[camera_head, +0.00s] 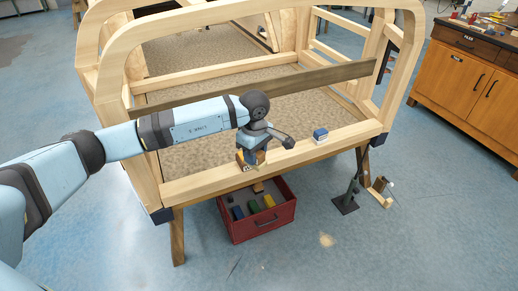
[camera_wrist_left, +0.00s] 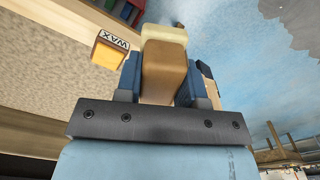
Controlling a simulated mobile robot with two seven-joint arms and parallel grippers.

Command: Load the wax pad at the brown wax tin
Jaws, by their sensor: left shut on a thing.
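My left gripper (camera_head: 255,160) points down at the front wooden rail in the head view. In the left wrist view its blue fingers (camera_wrist_left: 160,80) are shut on the wax pad (camera_wrist_left: 163,68), a brown block with a cream end. The wax tin (camera_wrist_left: 108,48), orange-yellow with a white WAX label, shows just left of the held pad and looks apart from it. In the head view the tin (camera_head: 240,158) is mostly hidden behind the gripper on the rail. I cannot tell the pad's height above the rail. My right gripper is not in view.
A blue and white block (camera_head: 320,135) sits on the rail to the right. A red crate (camera_head: 262,228) with several coloured blocks stands below the rail. A dark plank (camera_head: 290,84) crosses the frame behind. An orange cabinet (camera_head: 465,90) stands at the right.

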